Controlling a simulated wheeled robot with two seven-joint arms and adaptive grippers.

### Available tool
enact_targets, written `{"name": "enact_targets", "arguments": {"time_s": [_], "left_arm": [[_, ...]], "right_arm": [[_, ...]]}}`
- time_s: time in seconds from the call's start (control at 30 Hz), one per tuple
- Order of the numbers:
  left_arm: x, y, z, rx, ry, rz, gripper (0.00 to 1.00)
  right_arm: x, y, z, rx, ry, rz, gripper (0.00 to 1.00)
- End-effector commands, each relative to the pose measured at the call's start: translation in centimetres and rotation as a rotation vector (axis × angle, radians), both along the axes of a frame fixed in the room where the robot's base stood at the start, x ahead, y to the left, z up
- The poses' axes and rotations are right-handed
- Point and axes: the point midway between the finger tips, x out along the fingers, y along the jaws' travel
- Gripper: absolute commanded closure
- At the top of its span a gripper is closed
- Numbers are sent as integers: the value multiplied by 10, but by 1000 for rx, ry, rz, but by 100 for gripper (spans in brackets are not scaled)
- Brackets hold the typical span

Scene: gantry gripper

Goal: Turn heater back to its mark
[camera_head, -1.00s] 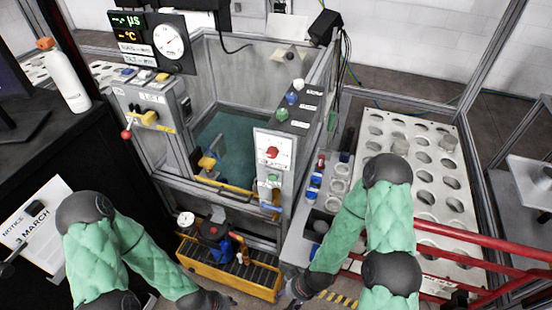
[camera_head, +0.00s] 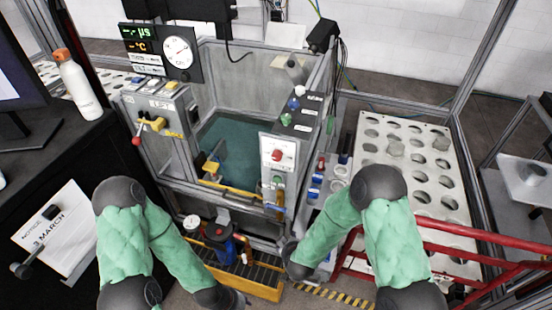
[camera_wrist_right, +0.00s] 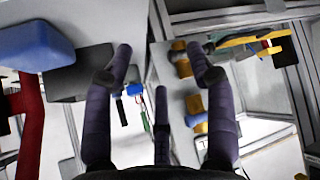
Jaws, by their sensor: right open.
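A white panel with a round red knob (camera_head: 277,155) stands at the front right corner of the grey tank (camera_head: 262,85). Its lettering is too small to read, so I cannot tell the knob's mark or setting. My right gripper (camera_head: 291,264) is below this panel and apart from the knob. In the right wrist view my right gripper (camera_wrist_right: 158,75) is open, with dark fingers spread and nothing between them. My left gripper (camera_head: 228,300) is low at the front, by the yellow tray; its fingers are too dark and small to tell their state.
A yellow tray (camera_head: 262,288) with a blue-and-black pump lies low before the tank. A grey box with a red-tipped lever (camera_head: 136,141) is at left. Red rails (camera_head: 470,238) and a white perforated rack (camera_head: 440,190) are at right. A bottle (camera_head: 80,88) stands on the black bench.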

Motion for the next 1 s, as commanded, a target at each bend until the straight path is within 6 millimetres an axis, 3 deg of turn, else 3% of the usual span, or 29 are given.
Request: {"name": "enact_targets", "arguments": {"time_s": [0.1, 0.23, 0.4, 0.5, 0.63, 0.77, 1.0], "left_arm": [[0, 0, 11, 0, 0, 0, 60], [0, 0, 23, 0, 0, 0, 60], [0, 0, 36, 0, 0, 0, 60], [0, 0, 41, 0, 0, 0, 60], [0, 0, 43, 0, 0, 0, 60], [0, 0, 42, 0, 0, 0, 60], [0, 0, 34, 0, 0, 0, 60]], "right_arm": [[32, 21, 54, -131, -179, 46, 44], [57, 47, 127, -333, -393, 68, 44], [57, 76, 220, -603, -600, 36, 44], [47, 86, 256, -721, -659, 4, 44], [37, 91, 280, -810, -691, -26, 44], [37, 90, 285, -837, -696, -37, 44], [69, 79, 283, -835, -693, -39, 44]]}}
